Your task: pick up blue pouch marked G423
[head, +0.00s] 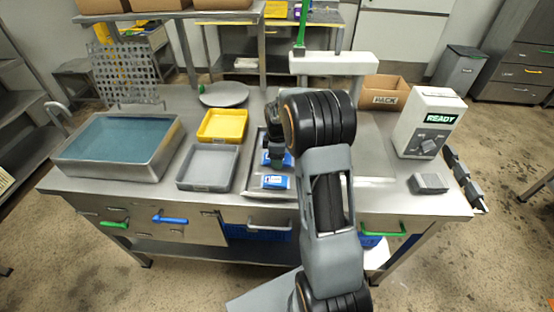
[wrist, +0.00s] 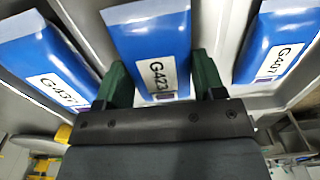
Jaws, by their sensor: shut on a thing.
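The blue pouch marked G423 (wrist: 150,40) is between the two green fingers of my gripper (wrist: 162,72) in the wrist view. My gripper is shut on it. A blue pouch with a label that looks like G437 (wrist: 45,55) lies to its left, and one that looks like G407 (wrist: 278,40) to its right. In the head view my gripper (head: 277,160) is over the metal tray (head: 253,186), partly hidden by my arm. One blue pouch (head: 276,182) shows in front of it there; its label is too small to read.
Left of the tray are a grey bin (head: 205,185), a yellow bin (head: 222,138) and a water basin (head: 120,174). A READY control box (head: 428,120) and a PACK carton (head: 384,92) stand at the right. A round grey lid (head: 224,94) lies behind the yellow bin.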

